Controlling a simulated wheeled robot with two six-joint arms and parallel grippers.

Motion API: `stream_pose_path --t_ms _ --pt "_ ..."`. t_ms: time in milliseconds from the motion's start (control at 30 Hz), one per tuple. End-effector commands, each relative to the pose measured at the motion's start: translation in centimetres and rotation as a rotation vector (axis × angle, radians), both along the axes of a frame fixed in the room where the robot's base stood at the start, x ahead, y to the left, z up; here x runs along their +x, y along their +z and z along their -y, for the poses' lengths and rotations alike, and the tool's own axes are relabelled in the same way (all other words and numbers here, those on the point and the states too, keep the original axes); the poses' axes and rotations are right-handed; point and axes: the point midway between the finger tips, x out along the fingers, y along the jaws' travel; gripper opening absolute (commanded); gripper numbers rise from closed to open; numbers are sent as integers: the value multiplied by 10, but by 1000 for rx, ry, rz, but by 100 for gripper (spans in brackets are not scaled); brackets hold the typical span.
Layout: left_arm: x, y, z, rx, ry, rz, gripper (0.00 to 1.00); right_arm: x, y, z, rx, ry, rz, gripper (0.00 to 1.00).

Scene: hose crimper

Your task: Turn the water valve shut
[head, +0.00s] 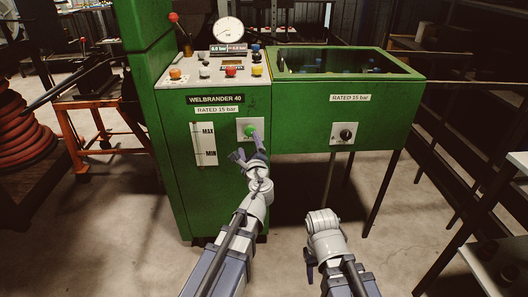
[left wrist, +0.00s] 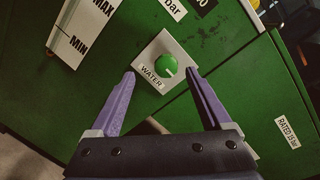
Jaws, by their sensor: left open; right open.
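The water valve is a round green knob (left wrist: 167,65) on a white square plate marked WATER, as the left wrist view shows. In the head view the knob (head: 250,131) sits on the front of the green cabinet. My left gripper (head: 246,147) is open in front of the plate. In the left wrist view its two purple fingers (left wrist: 160,72) spread on either side of the plate, with the knob between their tips. I cannot tell whether they touch anything. My right gripper (head: 309,262) is low, in front of the tank, mostly hidden by its own wrist.
A MAX/MIN gauge (head: 204,144) is left of the valve. A black knob (head: 346,134) is on the green tank (head: 390,115) at right. Buttons and a pressure dial (head: 228,31) are on top. A bench (head: 500,240) stands at right; floor below the tank is clear.

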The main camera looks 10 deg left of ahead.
Motion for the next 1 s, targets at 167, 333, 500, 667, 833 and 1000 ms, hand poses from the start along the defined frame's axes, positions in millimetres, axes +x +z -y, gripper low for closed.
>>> stream_pose_path --t_ms 167,333,500,667,833,1000 --pt "6 -9 4 92 -40 -4 82 0 -15 0 -1 1 0 50" --pt "7 -7 4 101 -44 -4 82 0 -14 0 -1 0 0 50" --pt "15 -7 1 99 -42 -4 82 0 -14 0 -1 0 0 50" --pt "34 -7 -6 98 -40 -4 82 0 -14 0 -1 0 0 50" --pt "59 -7 -15 97 -40 -4 82 0 -14 0 -1 0 0 50" --pt "78 -7 -22 97 -42 -4 82 0 -14 0 -1 0 0 50"
